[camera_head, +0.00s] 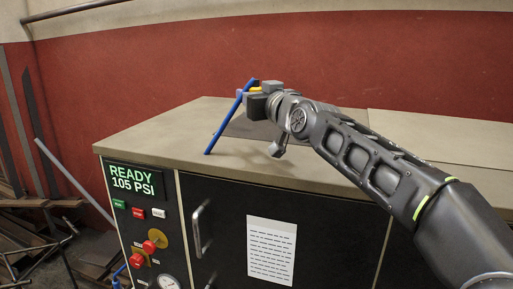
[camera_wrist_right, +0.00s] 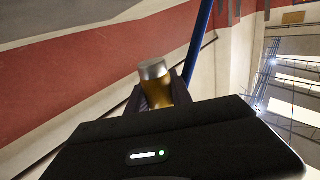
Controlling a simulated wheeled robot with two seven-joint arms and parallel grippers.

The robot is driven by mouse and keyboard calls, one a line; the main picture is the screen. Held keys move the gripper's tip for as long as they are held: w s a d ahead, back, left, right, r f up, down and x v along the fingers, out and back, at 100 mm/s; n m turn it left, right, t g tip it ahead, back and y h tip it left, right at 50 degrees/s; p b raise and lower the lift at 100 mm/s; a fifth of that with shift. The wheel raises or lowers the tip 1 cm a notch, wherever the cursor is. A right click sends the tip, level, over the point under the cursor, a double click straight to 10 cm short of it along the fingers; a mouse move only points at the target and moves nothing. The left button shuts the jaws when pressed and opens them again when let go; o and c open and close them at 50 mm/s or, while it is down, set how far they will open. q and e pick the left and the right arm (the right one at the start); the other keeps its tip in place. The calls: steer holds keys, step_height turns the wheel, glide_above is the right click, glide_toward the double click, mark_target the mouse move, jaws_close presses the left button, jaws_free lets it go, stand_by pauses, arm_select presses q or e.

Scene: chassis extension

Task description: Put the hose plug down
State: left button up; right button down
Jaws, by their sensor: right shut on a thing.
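My right gripper (camera_head: 256,92) reaches in from the right over the cabinet top and is shut on the hose plug. In the head view only a small yellow-orange part of the plug (camera_head: 256,88) shows between the fingers. In the right wrist view the plug (camera_wrist_right: 157,86) is a gold-brown cylinder with a silver end, between dark fingers (camera_wrist_right: 160,96). A blue hose (camera_head: 227,122) slants down and left from beside the gripper toward the front edge of the top. It also shows in the wrist view (camera_wrist_right: 199,45). Whether hose and plug are joined is unclear. My left gripper is out of view.
The beige cabinet top (camera_head: 165,130) has free room left of the gripper. A dark flat patch (camera_head: 250,128) lies beneath the gripper. The front has a panel reading "READY 105 PSI" (camera_head: 135,180), a handle (camera_head: 198,228) and a paper sheet (camera_head: 271,250). Scrap metal lies at lower left.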

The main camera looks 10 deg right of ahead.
step_height(320, 180, down, 6)
steer(key=shift+d+r+b, duration=0.1)
steer(key=shift+b, duration=0.85)
steer(key=shift+w, duration=0.1)
steer(key=shift+r, duration=0.1)
step_height(320, 180, down, 4)
steer(key=shift+r+b, duration=0.1)
steer(key=shift+b, duration=0.9)
steer(key=shift+f, duration=0.3)
steer(key=shift+r, duration=0.1)
